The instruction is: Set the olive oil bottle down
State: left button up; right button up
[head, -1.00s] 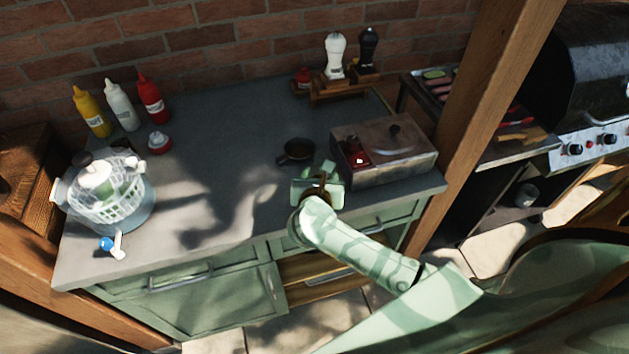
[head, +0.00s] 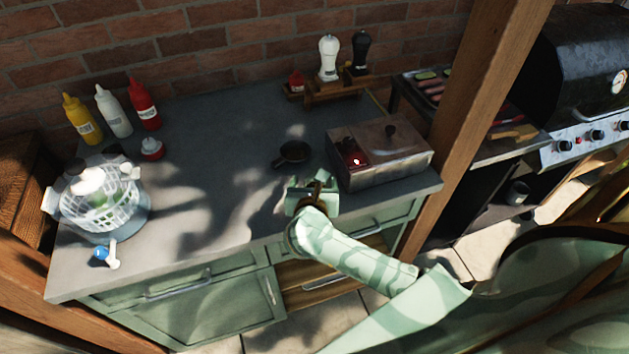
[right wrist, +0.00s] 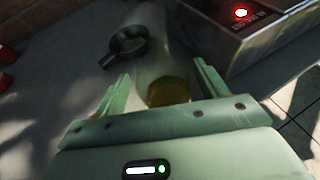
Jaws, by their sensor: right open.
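The olive oil bottle (right wrist: 150,55) shows in the right wrist view as a clear glass shape with yellow oil (right wrist: 168,91) at its near end. It lies between the two fingers of my right gripper (right wrist: 163,88), which are spread apart. In the head view my right gripper (head: 313,188) is over the front edge area of the counter (head: 215,185), left of the metal box. A brownish part shows between its fingers there; the bottle's outline is not clear in that view. I cannot tell whether the bottle's base touches the counter. My left gripper is not in view.
A small dark pan (head: 293,152) sits just behind the right gripper. A metal box with a red light (head: 385,160) stands close on the right. Sauce bottles (head: 112,112) and a white basket-like container (head: 98,205) stand left. The counter's middle is clear.

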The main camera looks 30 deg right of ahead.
jog(key=p+v, duration=0.1)
jog(key=v, duration=1)
